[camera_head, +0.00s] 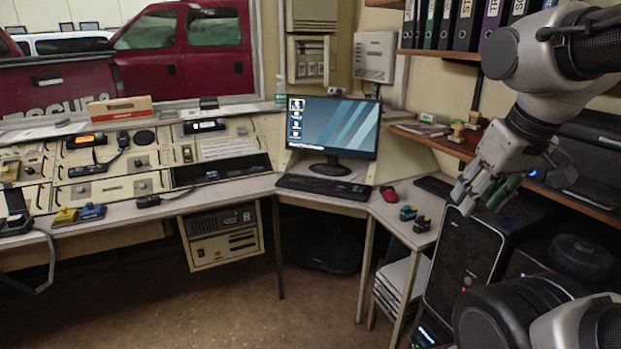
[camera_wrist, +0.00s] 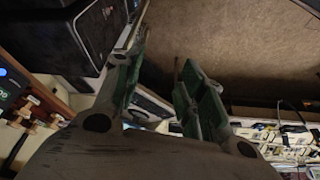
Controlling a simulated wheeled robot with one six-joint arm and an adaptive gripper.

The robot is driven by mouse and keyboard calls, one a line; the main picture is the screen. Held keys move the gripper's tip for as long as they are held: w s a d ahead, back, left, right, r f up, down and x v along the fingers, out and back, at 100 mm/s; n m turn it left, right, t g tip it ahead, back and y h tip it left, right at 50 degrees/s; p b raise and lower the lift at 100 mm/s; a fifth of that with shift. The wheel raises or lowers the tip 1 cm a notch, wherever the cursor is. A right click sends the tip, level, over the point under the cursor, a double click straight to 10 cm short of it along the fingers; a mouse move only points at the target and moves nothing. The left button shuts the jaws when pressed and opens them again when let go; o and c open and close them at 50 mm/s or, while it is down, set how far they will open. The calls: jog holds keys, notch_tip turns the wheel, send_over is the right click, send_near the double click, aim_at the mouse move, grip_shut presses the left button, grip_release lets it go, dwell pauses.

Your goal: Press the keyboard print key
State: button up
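A black keyboard (camera_head: 324,187) lies flat on the corner desk in front of the monitor in the head view. Its keys are too small to tell apart, so I cannot pick out the print key. My gripper (camera_head: 484,194) hangs at the right of the head view, in front of the wooden shelf and well to the right of the keyboard. In the wrist view my gripper (camera_wrist: 160,75) has its two green-padded fingers apart with nothing between them. I cannot make out the keyboard in the wrist view.
The monitor (camera_head: 333,128) stands behind the keyboard. A red mouse (camera_head: 389,194) and small stamp-like items (camera_head: 414,218) lie to its right. A black computer tower (camera_head: 464,262) stands below my gripper. The wooden shelf (camera_head: 440,144) runs along the right wall. Open floor (camera_head: 260,310) lies in front.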

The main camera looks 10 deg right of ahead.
grip_shut()
dwell(1.3)
